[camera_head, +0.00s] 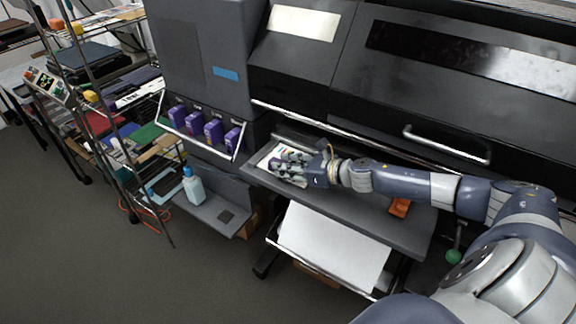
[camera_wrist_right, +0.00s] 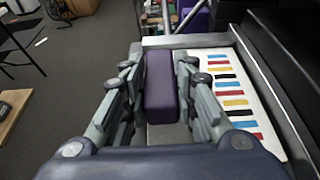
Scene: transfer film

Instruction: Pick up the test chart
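The test chart, a white sheet with rows of coloured bars (camera_wrist_right: 232,95), lies on a grey tray of the large printer, to the right of my right gripper in the wrist view. In the head view its white edge (camera_head: 265,156) shows beside my gripper, which hides much of it. My right gripper (camera_head: 283,166) is low over the tray. In the wrist view its fingers (camera_wrist_right: 160,70) stand apart on both sides of a purple block (camera_wrist_right: 160,88). I cannot tell whether they press on it. My left gripper is not in view.
The dark printer (camera_head: 470,75) with a bar handle (camera_head: 447,146) stands behind the tray. Several purple cartridges (camera_head: 213,132) sit in a rack at left. A bottle (camera_head: 193,186) stands on a lower ledge. A wire shelf holds stacked items farther left. The floor (camera_head: 90,250) at front left is clear.

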